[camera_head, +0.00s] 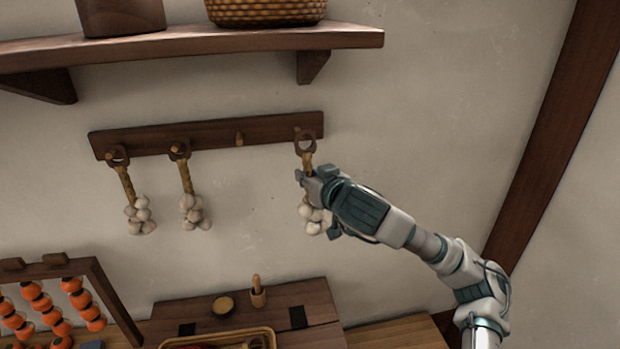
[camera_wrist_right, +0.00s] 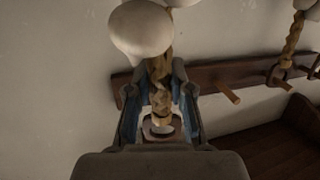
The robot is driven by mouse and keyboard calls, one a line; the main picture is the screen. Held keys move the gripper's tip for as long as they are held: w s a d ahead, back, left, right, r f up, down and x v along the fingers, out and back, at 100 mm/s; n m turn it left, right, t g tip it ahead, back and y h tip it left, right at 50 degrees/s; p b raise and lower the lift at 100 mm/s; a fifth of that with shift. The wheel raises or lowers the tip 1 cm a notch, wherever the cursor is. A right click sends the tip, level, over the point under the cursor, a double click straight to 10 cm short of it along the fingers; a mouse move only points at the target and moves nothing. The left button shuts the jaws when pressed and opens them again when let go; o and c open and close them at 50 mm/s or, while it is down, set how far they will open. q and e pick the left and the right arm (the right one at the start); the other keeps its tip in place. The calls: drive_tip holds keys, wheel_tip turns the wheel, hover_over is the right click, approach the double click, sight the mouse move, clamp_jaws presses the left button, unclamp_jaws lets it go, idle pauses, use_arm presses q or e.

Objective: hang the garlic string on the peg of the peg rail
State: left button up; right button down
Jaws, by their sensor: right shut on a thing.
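The garlic string is a braided stem with white bulbs (camera_head: 314,218) below and a brown ring (camera_head: 305,142) on top. My right gripper (camera_head: 306,178) is shut on the braided stem just under the ring. The ring is in front of the right end of the dark peg rail (camera_head: 210,134), at its last peg; I cannot tell whether it is around that peg. In the right wrist view, the stem (camera_wrist_right: 160,85) runs between the fingers of my right gripper (camera_wrist_right: 158,100), with the ring (camera_wrist_right: 160,127) beyond them. My left gripper is out of view.
Two other garlic strings (camera_head: 127,186) (camera_head: 186,178) hang on the rail's left pegs. A bare peg (camera_head: 239,139) stands between them and the held string. A wooden shelf (camera_head: 200,42) with a basket (camera_head: 265,10) is above; a wooden rack (camera_head: 95,275) stands lower left.

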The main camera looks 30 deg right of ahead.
drive_tip(key=shift+w+d+f+p, duration=0.1)
drive_tip(key=shift+w+d+p, duration=0.15)
drive_tip(key=shift+w, duration=0.65)
drive_tip(key=shift+w+d+p, duration=0.2)
drive_tip(key=shift+w+p, duration=0.05)
drive_tip(key=shift+w, duration=0.65)
drive_tip(key=shift+w+d+f, duration=0.2)
drive_tip(key=shift+w+f, duration=0.2)
drive_tip(key=shift+w, duration=0.4)
drive_tip(key=c, duration=1)
unclamp_jaws()
drive_tip(key=shift+o, duration=0.2)
